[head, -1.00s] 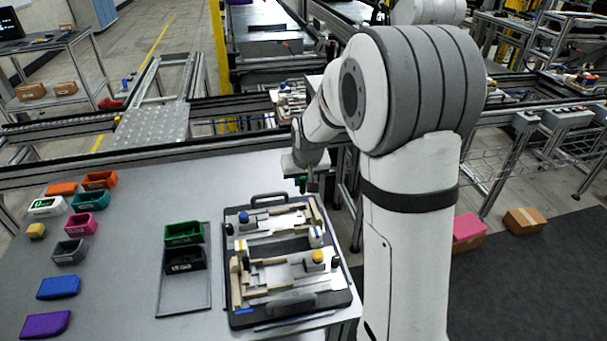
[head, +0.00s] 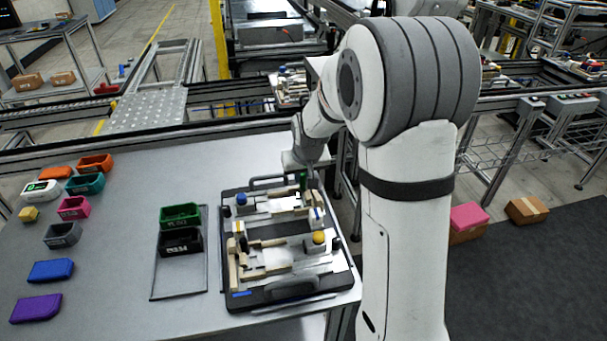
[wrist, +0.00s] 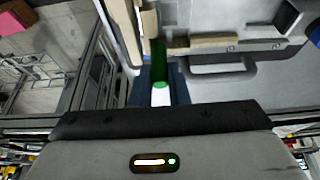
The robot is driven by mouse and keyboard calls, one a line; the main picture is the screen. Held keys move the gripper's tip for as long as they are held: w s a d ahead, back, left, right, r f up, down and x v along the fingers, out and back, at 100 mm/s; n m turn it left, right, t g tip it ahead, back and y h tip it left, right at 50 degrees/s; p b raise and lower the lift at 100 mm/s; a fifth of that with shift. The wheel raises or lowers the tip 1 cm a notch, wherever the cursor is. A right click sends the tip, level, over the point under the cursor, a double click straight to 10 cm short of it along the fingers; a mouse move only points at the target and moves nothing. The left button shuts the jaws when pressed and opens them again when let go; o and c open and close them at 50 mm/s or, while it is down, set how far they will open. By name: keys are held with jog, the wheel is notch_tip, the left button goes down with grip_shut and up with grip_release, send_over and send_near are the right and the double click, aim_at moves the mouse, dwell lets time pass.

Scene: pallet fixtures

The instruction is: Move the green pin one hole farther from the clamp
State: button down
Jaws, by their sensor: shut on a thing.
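My gripper (head: 303,177) is shut on the green pin (head: 304,182) at the far right corner of the fixture plate (head: 232,291). The pin also shows in the wrist view (wrist: 158,52), upper middle, beside pale wooden strips. Its lower end is unclear, so I cannot tell whether it is in a hole. My fingers show in the wrist view (wrist: 160,88), with a white, green-topped part between them. On the fixture are a blue-knobbed part (head: 241,199) and a yellow-knobbed part (head: 318,237); I cannot tell which is the clamp. The holes are too small to make out.
Green (head: 180,216) and black (head: 180,242) bins stand on a grey tray (head: 178,290) left of the fixture. Several coloured bins line the table's left side. The table between is clear. A rail frame stands behind the table.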

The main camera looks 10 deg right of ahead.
jog(key=shift+f, duration=0.2)
dwell(0.5)
jog(key=shift+f+b, duration=0.75)
jog(key=shift+b, duration=0.1)
jog(key=c, duration=1.3)
grip_release()
jog(key=shift+r, duration=0.1)
jog(key=v, duration=0.7)
jog(key=shift+s, duration=0.1)
jog(key=shift+s+r, duration=0.15)
jog(key=shift+r, duration=0.1)
